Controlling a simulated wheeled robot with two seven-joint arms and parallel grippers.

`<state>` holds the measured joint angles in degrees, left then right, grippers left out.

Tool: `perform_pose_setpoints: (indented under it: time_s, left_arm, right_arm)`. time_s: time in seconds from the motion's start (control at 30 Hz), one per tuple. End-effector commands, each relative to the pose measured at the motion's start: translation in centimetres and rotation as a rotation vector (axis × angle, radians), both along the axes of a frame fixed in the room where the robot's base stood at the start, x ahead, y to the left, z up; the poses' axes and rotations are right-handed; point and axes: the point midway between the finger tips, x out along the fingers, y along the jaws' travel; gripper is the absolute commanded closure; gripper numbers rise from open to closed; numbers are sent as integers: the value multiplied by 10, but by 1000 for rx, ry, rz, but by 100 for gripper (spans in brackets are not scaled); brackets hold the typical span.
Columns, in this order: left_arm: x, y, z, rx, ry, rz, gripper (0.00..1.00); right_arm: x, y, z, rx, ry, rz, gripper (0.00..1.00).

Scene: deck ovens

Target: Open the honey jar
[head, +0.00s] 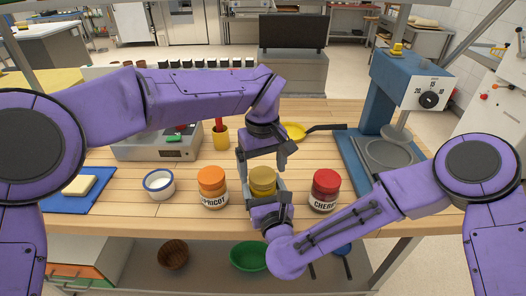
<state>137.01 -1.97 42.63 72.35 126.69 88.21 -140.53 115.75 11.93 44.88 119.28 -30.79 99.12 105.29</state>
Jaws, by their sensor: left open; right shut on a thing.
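The honey jar (262,183), with a yellow lid, stands on the wooden table between an apricot jar (212,187) with an orange lid and a cherry jar (326,189) with a red lid. Its lid is on, and its label is hidden behind my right gripper. My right gripper (264,197) comes in from the front and is shut on the honey jar's body. My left gripper (264,163) points down from above and behind, open, with its fingers close around the lid's sides. I cannot tell whether they touch it.
A white-and-blue cup (159,184) and a blue board (66,201) with a pale block are left. A yellow pan (293,131) lies behind. A blue press-like machine (402,90) stands right. Bowls, including a green one (248,256), sit on the lower shelf.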

Motion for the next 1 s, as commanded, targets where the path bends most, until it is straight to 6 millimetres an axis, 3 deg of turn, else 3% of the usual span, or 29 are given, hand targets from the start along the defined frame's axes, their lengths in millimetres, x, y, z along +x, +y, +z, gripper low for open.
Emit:
perform_pose_setpoints:
  time_s: [0.33,0.37,0.5,0.53,0.67,0.77,1.0]
  left_arm:
    - [0,0,-10,0,0,2,10]
    - [0,0,-10,0,0,2,16]
    - [0,0,-10,0,0,2,62]
    - [0,0,-10,0,0,2,67]
    - [0,0,-10,-1,2,23,68]
    - [-1,0,-10,-3,4,150,68]
    - [0,0,-9,-2,4,839,68]
  right_arm:
    - [0,0,-1,-1,2,0,100]
    - [0,0,-1,-1,2,0,100]
    - [0,0,-1,-1,2,0,100]
    - [0,0,-1,-1,2,0,100]
    - [0,0,-1,-1,2,-1,100]
    - [0,0,-1,-1,2,-1,100]
    - [0,-1,-1,-2,3,-1,100]
